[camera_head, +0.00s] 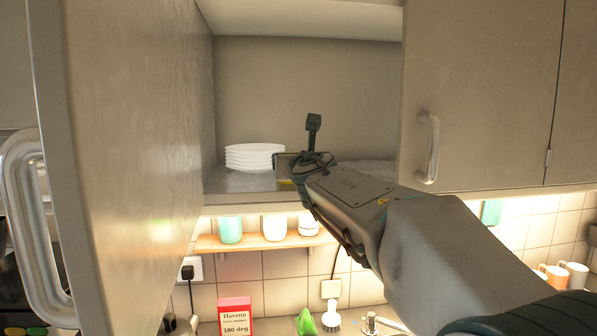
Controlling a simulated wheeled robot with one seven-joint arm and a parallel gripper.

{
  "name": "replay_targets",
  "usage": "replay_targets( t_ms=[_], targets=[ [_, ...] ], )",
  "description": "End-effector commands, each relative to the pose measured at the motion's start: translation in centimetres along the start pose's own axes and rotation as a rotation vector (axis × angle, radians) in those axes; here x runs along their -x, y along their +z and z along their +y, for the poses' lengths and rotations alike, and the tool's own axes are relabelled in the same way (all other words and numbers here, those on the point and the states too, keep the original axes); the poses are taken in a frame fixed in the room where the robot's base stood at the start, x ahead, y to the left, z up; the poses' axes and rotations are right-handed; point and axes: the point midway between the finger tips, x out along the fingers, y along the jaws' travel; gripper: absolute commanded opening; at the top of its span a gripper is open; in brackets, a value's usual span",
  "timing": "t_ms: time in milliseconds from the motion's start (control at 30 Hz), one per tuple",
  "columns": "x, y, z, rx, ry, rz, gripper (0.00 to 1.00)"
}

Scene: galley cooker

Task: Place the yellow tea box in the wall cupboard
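The wall cupboard (305,75) is open, with its left door (125,130) swung out towards me. My gripper (284,168) is at the cupboard opening, just right of a stack of white plates on the cupboard floor. A small yellow sliver, seemingly part of the yellow tea box (286,184), shows under the gripper at the shelf's front edge. The gripper and wrist hide the rest of it. I cannot tell whether the fingers are closed on it or whether it touches the shelf.
The white plates (254,156) stand left of my gripper. The right door (480,95) is shut. Below, a small shelf (208,243) holds a green jar (230,230) and pale jars. A red card (235,315) stands lower down. Bare cupboard floor shows behind my gripper.

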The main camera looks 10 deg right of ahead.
Motion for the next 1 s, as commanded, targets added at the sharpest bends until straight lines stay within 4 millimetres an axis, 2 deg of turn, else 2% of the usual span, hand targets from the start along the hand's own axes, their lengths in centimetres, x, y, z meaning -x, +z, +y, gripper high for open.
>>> replay_targets(
  t_ms=[400,433,500,900,1000],
  targets=[
    [0.0,-0.6,0.0,0.000,-0.001,-0.002,0.47],
    [0.0,-0.6,0.0,0.000,0.000,-0.001,0.80],
    [0.0,-0.5,0.0,0.000,0.000,-0.001,0.99],
    [0.0,0.1,0.0,0.000,0.000,0.000,0.99],
    [1.2,-0.1,0.0,-0.001,0.000,-0.002,0.99]
  ],
)
